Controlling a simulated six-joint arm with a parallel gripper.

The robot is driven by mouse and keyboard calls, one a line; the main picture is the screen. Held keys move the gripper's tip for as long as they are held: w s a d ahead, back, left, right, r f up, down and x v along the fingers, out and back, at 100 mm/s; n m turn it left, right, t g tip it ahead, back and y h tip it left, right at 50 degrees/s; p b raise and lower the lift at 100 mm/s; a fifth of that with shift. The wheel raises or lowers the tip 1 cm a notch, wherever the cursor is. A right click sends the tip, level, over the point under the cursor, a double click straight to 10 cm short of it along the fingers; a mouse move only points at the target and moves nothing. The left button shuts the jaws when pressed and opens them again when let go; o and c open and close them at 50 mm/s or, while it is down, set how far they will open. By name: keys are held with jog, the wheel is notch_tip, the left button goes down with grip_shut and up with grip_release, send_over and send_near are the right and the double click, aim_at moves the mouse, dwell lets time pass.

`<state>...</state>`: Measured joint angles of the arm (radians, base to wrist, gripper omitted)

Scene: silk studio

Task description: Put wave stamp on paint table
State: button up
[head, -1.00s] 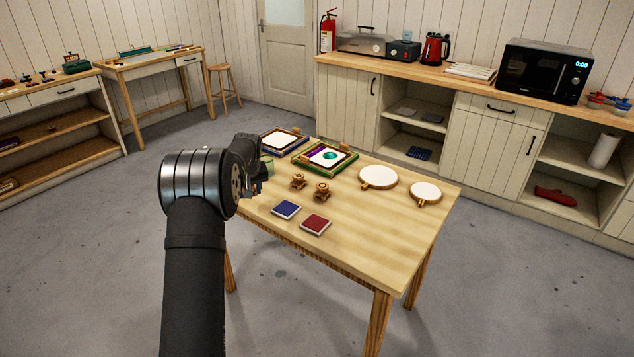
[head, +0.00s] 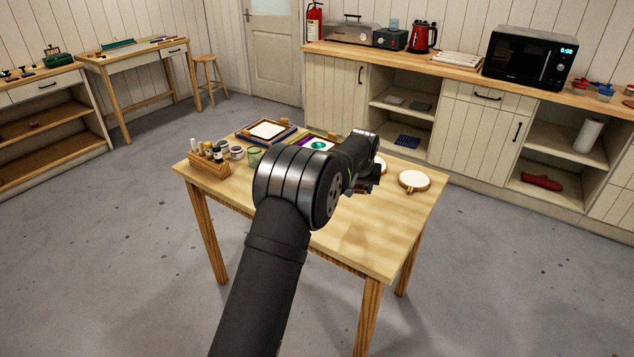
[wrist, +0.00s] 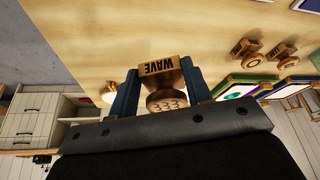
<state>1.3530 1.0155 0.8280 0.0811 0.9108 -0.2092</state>
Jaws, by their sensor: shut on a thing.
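The wave stamp (wrist: 162,66) is a wooden stamp with WAVE on its block. In the wrist view it sits between the two fingers of my gripper (wrist: 160,78), which is shut on it. In the head view my gripper (head: 368,178) is over the right part of the light wooden table (head: 385,232), and my arm hides the stamp. The tabletop also fills the top of the wrist view. I cannot tell whether the stamp touches the table.
Two other wooden stamps (wrist: 262,50) stand on the table. A wooden rack of bottles (head: 209,164), jars, framed screens (head: 268,131) and a round hoop (head: 413,181) are also there. The table's front right is clear. A counter with a microwave (head: 527,60) stands behind.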

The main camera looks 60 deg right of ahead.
jog(key=w+f, duration=0.2)
jog(key=w, duration=0.1)
jog(key=w+d+f, duration=0.1)
jog(key=w+f, duration=0.1)
jog(key=w, duration=0.2)
jog(key=w+f, duration=0.2)
jog(key=w, duration=0.1)
jog(key=shift+w+d+f, duration=0.15)
jog(key=shift+w+d, duration=0.05)
jog(key=shift+d, duration=0.15)
jog(key=shift+f, duration=2.05)
jog(key=shift+f, duration=0.2)
jog(key=o, duration=1)
jog(key=shift+r, duration=0.1)
jog(key=shift+a+r, duration=0.15)
jog(key=shift+r, duration=0.45)
jog(key=v, duration=1.1)
